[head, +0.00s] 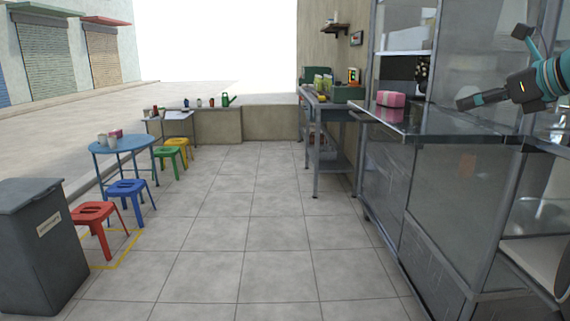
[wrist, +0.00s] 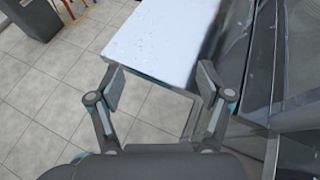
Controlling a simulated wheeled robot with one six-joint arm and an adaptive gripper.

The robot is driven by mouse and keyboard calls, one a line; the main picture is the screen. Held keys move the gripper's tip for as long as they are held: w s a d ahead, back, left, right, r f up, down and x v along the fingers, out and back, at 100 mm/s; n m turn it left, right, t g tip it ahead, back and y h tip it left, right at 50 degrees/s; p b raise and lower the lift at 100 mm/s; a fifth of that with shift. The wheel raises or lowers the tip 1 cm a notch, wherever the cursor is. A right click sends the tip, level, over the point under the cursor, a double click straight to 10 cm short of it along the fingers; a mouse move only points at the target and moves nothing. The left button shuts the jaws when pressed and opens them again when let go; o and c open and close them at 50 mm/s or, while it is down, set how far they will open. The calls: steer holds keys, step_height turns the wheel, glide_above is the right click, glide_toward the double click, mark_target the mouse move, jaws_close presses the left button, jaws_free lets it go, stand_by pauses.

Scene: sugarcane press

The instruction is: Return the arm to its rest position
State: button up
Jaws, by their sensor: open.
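In the wrist view my gripper (wrist: 161,86) is open, with its two fingers wide apart and nothing between them. Its fingers show in front of a pale flat panel (wrist: 150,40) and the tiled floor, and I see no contact with either. In the head view part of my arm shows at the upper right, beside the press cabinet and above the steel shelf (head: 455,131). The rest of the arm is cut off by the right edge of the picture.
A pink bundle (head: 391,99) lies on the shelf. Glass and metal cabinet panels (head: 445,190) stand close on the right. A steel side table (head: 338,142) stands farther back. On the left are a grey bin (head: 40,255), stools and a blue round table (head: 122,145). The middle floor is clear.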

steer(key=s+a+f+n+g+h, duration=0.1)
steer(key=s+a+f+n+g, duration=0.1)
steer(key=s+a+f+n, duration=0.55)
steer(key=s+a+f+n+g+h, duration=0.15)
steer(key=s+a+f+n, duration=0.25)
steer(key=a+f+n, duration=0.45)
steer(key=s+a+f+n+g+h, duration=0.1)
steer(key=s+a+f+n, duration=0.2)
steer(key=s+f+n, duration=0.3)
steer(key=s+a+f+n+g+h, duration=0.1)
steer(key=s+a+f+n+h, duration=0.1)
steer(key=s+f+n, duration=0.5)
step_height(320, 180, down, 5)
steer(key=shift+s+a+f+g, duration=0.1)
steer(key=shift+s+a+g, duration=0.25)
steer(key=shift+s+a, duration=0.6)
steer(key=shift+d, duration=0.1)
